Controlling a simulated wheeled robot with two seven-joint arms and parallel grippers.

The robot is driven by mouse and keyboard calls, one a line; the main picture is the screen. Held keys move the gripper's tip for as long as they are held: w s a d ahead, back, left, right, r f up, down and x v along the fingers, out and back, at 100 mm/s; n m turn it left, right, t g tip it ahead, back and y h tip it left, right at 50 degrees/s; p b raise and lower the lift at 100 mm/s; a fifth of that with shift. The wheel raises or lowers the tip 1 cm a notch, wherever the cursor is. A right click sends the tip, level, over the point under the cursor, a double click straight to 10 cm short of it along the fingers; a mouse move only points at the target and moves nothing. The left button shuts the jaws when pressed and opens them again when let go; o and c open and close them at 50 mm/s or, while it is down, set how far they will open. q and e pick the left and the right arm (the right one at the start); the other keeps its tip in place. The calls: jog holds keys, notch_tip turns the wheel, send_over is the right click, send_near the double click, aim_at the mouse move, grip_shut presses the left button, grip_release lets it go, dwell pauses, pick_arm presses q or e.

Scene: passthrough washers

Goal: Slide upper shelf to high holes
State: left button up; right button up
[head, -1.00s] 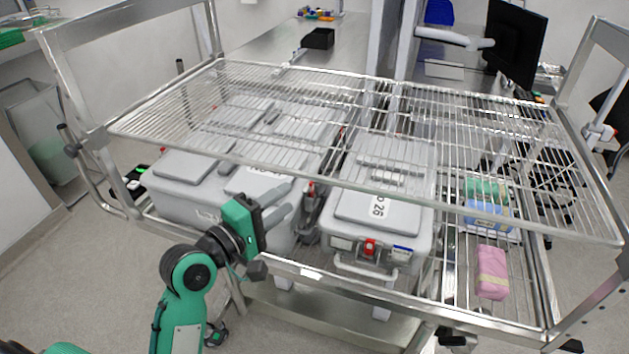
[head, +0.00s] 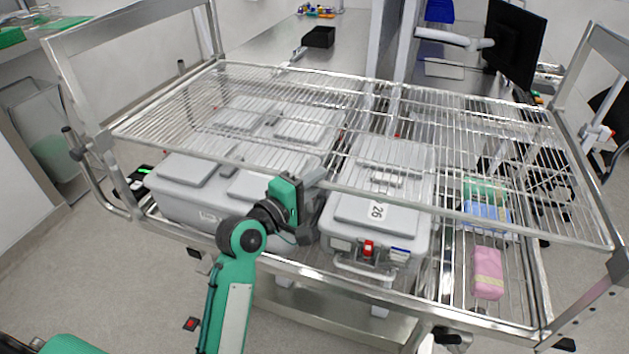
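The upper shelf (head: 480,207) is a wire rack across the top of a metal cart, tilted in the picture with its front right corner lowest. My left gripper (head: 318,177) is at the shelf's front edge, left of its middle. Its fingers point to the right and overlap the edge; I cannot tell whether they touch or grip it. The cart's left end frame (head: 62,85) and right end frame (head: 600,60) rise beside the shelf. My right gripper is not in view.
Grey lidded boxes (head: 185,203) and another box numbered 26 (head: 335,237) stand below the shelf. A pink pack (head: 487,272) and a blue pack (head: 487,215) lie on the lower rack at right. A steel counter (head: 345,55) with a black box (head: 318,37) stands behind.

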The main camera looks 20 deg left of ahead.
pick_arm(q)
grip_shut()
dwell(1.2)
notch_tip(320, 180, up, 7)
jog(key=p, duration=0.7)
jog(key=shift+f, duration=0.1)
jog(key=shift+o, duration=2.4)
grip_release()
